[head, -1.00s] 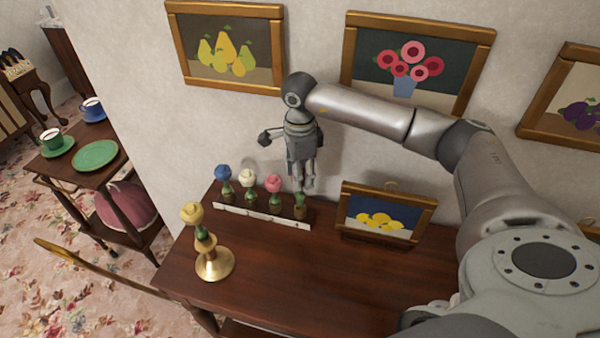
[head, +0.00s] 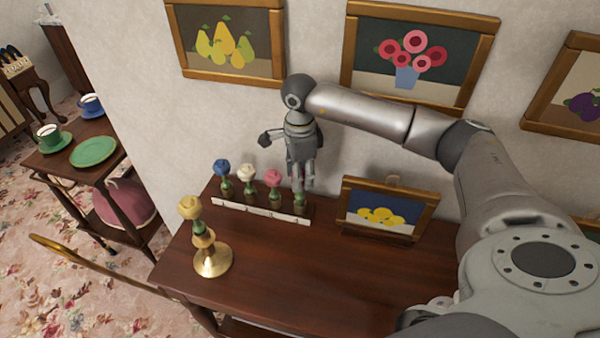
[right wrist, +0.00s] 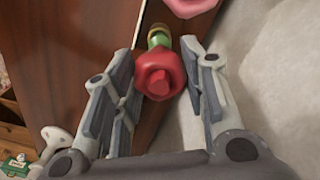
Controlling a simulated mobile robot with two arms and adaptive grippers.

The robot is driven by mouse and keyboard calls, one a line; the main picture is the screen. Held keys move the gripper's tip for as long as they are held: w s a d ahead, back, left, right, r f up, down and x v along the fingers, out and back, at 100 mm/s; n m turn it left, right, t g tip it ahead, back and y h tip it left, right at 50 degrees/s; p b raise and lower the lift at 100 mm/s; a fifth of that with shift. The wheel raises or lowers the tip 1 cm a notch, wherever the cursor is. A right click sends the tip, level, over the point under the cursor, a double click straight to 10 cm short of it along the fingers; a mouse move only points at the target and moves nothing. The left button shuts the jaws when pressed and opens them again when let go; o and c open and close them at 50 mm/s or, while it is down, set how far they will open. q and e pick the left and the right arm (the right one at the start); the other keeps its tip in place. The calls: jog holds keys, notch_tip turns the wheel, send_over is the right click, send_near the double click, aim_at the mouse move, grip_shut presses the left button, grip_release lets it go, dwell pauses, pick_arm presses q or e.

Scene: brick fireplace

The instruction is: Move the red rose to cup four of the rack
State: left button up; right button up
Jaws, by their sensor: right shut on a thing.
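My right gripper (head: 302,187) points down over the right end of the rack (head: 260,212). It is shut on the red rose (right wrist: 160,76), whose red head sits between the fingers in the right wrist view. In the head view the fingers hide the bloom. A green stem (head: 300,198) shows below them at the rack's rightmost cup; I cannot tell whether it is fully seated. A blue rose (head: 221,168), a white rose (head: 247,172) and a pink rose (head: 272,178) stand in the rack, left to right. The rack's labels are too small to read. My left gripper is out of view.
A yellow rose (head: 190,207) stands in a brass holder (head: 213,260) at the table's left front. A framed lemon picture (head: 388,210) stands right of the rack. The wall is close behind. The wooden table (head: 300,285) is clear in front.

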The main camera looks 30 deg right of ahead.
jog(key=shift+f+b, duration=0.7)
jog(key=shift+f, duration=0.2)
jog(key=o, duration=0.9)
jog(key=shift+o, duration=0.2)
notch_tip(320, 180, up, 12)
